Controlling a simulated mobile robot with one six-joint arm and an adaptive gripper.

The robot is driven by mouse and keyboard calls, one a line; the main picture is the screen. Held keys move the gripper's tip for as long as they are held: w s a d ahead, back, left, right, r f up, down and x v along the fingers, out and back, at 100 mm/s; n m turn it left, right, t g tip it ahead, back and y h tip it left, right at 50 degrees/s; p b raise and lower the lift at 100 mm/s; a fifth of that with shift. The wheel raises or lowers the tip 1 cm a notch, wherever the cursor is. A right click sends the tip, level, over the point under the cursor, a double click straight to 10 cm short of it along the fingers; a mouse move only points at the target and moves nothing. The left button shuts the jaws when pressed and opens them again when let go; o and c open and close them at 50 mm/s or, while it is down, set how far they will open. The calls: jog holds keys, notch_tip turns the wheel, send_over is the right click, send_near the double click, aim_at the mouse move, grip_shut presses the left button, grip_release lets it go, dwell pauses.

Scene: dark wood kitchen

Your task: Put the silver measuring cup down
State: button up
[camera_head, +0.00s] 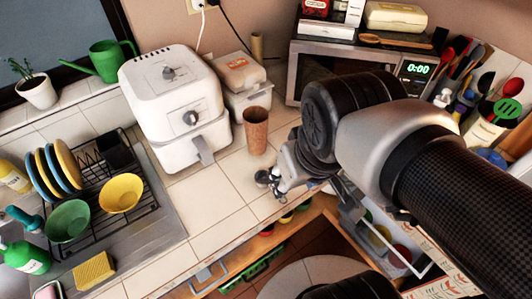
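My gripper (279,181) is low over the front part of the tiled counter (215,198), just in front of a brown cup (256,130). A small silver and dark shape (265,177) shows at the gripper's tip. It may be the silver measuring cup, but it is too small to tell it apart from the fingers. I cannot tell whether the fingers are closed on it or whether it touches the counter. My arm hides part of the counter to the right.
A white air fryer (175,105) and a lidded container (243,85) stand behind to the left. A microwave (310,68) is at the back right. A dish rack (105,178) with plates and bowls is at left. Bare tiles lie left of my gripper. An open drawer (275,250) is below the counter edge.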

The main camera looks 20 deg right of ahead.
jog(key=w+f+n+g+p, duration=0.1)
jog(key=w+f+g+p, duration=0.15)
jog(key=w, duration=0.45)
jog(key=n+g+p, duration=0.2)
jog(key=p, duration=0.1)
send_over(271, 189)
jog(key=s+d, duration=0.1)
jog(key=s, duration=0.1)
notch_tip(271, 189, down, 8)
jog(key=f, duration=0.1)
jog(key=shift+t, duration=0.25)
notch_tip(271, 189, down, 10)
jog(key=b, duration=0.3)
jog(key=shift+w+f, duration=0.1)
jog(key=shift+f, duration=0.15)
jog(key=shift+w+d+f+b, duration=0.1)
jog(key=shift+f+b, duration=0.5)
jog(key=shift+f, duration=1)
jog(key=shift+w+d+f+b, duration=0.1)
jog(key=shift+f+b, duration=0.45)
jog(key=shift+f, duration=1)
jog(key=shift+c, duration=0.4)
grip_shut()
